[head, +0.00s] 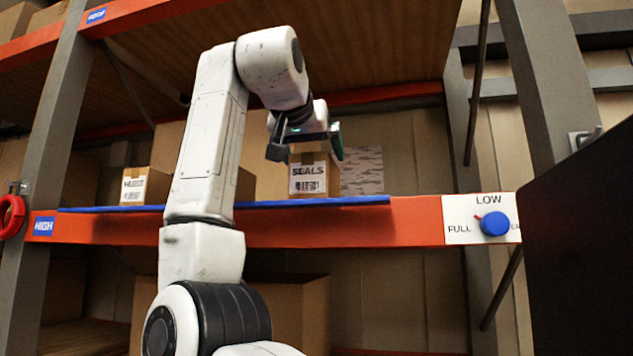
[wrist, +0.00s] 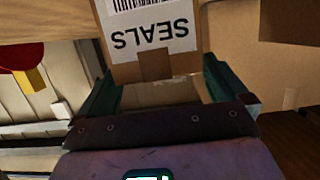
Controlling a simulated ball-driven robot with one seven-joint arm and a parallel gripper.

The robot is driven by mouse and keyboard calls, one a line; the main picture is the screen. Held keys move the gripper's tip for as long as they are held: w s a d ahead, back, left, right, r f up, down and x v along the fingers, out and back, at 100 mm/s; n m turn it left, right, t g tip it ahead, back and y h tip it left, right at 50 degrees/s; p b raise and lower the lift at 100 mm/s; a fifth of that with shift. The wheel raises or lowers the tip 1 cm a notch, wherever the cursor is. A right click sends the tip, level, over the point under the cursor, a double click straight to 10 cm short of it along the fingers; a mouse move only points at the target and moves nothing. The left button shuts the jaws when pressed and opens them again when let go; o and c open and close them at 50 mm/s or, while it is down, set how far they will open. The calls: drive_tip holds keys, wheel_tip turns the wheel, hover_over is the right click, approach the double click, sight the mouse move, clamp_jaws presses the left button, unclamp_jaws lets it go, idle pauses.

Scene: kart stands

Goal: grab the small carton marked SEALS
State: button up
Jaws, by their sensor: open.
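The small carton marked SEALS (head: 322,185) is brown with a white label and barcode, and stands upright on the blue shelf strip in the head view. My gripper (head: 308,153) is over its top, with one finger to each side. In the wrist view the carton (wrist: 155,66) shows upside down, its label at the top of the picture. The green fingers of my gripper (wrist: 157,75) are apart, with the carton's near end between or just beyond their tips. I cannot tell whether either finger touches it.
Another small labelled carton (head: 155,186) stands at the left on the same shelf, its label partly unreadable. The blue strip (head: 350,201) lies along the orange beam (head: 415,222). A blue knob (head: 495,223) is at the right. A larger box (head: 300,310) is below.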

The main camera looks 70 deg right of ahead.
drive_tip(key=shift+p+x, duration=0.3)
drive_tip(key=shift+x, duration=1.25)
drive_tip(key=shift+w, duration=0.1)
drive_tip(key=c, duration=1.2)
drive_tip(key=shift+r, duration=0.1)
drive_tip(key=shift+c, duration=0.2)
